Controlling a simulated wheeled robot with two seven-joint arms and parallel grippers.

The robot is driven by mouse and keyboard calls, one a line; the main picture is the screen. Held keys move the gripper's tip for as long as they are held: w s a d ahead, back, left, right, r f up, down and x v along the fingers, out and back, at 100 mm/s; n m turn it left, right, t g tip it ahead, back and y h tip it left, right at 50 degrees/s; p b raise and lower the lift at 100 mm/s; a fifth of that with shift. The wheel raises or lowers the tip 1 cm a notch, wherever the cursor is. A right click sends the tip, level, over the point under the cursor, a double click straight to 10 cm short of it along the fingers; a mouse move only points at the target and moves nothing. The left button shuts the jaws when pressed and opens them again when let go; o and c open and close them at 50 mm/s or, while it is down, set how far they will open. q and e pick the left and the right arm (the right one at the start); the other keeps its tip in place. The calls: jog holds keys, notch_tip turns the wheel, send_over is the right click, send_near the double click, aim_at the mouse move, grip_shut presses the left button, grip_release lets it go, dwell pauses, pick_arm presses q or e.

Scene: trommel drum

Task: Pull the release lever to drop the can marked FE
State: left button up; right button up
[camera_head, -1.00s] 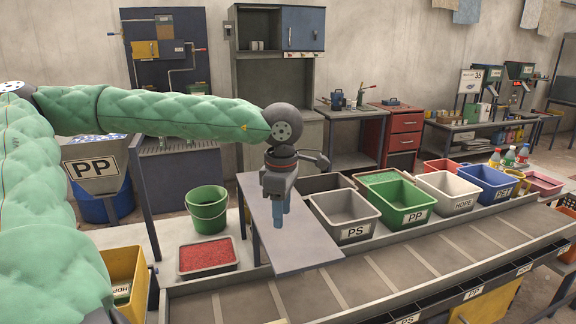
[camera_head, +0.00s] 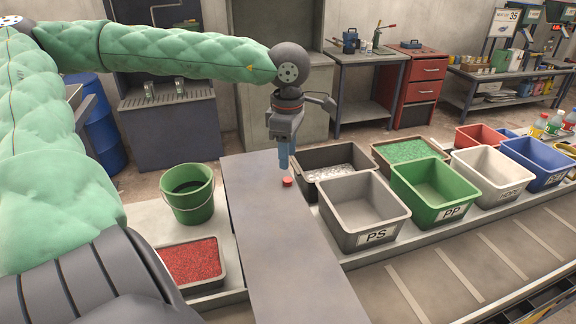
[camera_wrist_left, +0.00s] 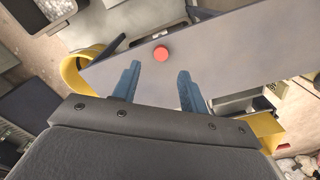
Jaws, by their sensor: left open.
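My left gripper (camera_head: 284,163) points down over the far end of a long grey board. In the left wrist view its two blue fingers (camera_wrist_left: 159,72) stand apart with nothing between them. A small round red knob or button (camera_head: 287,182) sits on the board just below the fingertips. The red piece also shows in the left wrist view (camera_wrist_left: 161,54), just beyond the fingertips and apart from them. I see no release lever and no can marked FE that I can make out. My right gripper is not in view.
The grey board (camera_head: 285,260) runs toward me. Left of it stand a green bucket (camera_head: 187,195) and a tray of red granules (camera_head: 192,262). Right of it are a grey PS bin (camera_head: 362,212), a green PP bin (camera_head: 442,190) and a white bin (camera_head: 490,175), beside a conveyor (camera_head: 450,265).

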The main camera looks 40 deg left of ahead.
aim_at(287, 176)
pick_arm(q)
notch_tip(287, 176, down, 4)
jog(key=shift+f+p, duration=0.1)
jog(key=shift+p, duration=0.55)
jog(key=shift+s+d+f, duration=0.1)
jog(key=shift+f, duration=0.8)
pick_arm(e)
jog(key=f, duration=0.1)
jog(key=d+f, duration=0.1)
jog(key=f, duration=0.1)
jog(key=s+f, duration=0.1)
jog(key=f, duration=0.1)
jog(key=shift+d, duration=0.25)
pick_arm(q)
grip_shut()
